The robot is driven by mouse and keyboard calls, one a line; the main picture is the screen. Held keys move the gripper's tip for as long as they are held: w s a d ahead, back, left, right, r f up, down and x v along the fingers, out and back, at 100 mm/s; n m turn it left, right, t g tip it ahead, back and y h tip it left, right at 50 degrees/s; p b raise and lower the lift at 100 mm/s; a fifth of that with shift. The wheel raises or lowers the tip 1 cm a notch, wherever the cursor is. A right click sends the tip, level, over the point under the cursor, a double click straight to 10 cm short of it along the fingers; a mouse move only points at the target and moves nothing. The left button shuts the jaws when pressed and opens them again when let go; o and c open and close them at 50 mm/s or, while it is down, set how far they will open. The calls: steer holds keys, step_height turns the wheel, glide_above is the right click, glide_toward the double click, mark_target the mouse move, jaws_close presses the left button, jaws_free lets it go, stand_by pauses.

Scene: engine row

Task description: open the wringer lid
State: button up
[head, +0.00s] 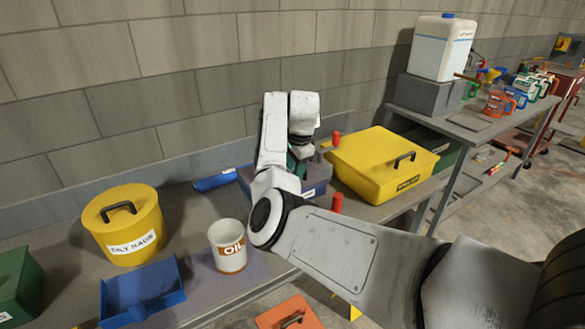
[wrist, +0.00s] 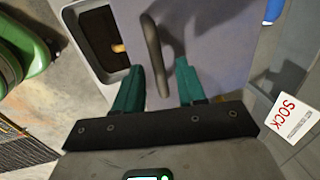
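My gripper (wrist: 160,78) has two green fingers, set apart. I see no contact between fingers and handle. Left of the handle, a recessed opening (wrist: 100,35) holds something small and orange. In the head view, my arm reaches down over a blue-grey box (head: 318,188), hiding most of it; green finger parts barely show there. I take this box as the wringer, but cannot read its name. Its lid looks closed.
A yellow lidded box (head: 375,165) stands close right of my gripper. Red posts (head: 337,202) stand nearby. A wall stands behind.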

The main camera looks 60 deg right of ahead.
jaws_close()
stand_by(0.6)
